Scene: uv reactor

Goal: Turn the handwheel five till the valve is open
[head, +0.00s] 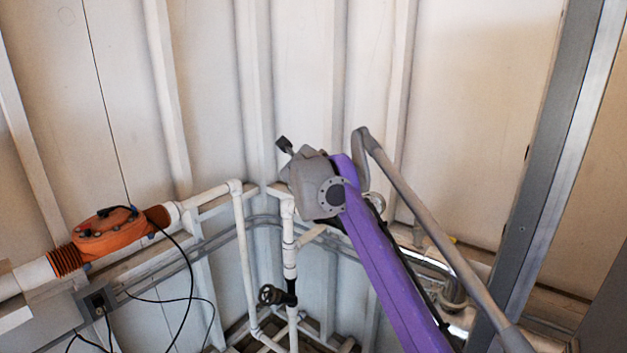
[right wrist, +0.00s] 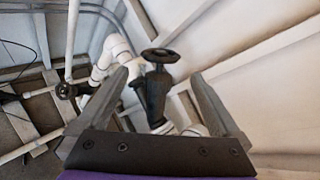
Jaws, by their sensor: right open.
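In the right wrist view, a dark handwheel (right wrist: 160,56) sits on top of a black valve body (right wrist: 157,92), beyond and between the fingers of my right gripper (right wrist: 158,76). The gripper is open, with a clear gap on both sides of the valve; the fingers do not look closed on it. A second dark handwheel (right wrist: 66,90) is at the left. In the head view, a black handwheel (head: 268,294) shows on a vertical white pipe, below my right wrist. No number is readable on either wheel. My right fingers cannot be made out clearly in the head view. My left gripper is not in view.
White pipes (head: 241,240) run along the corrugated wall around the valves. An orange fitting (head: 104,234) with black cables is at the left.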

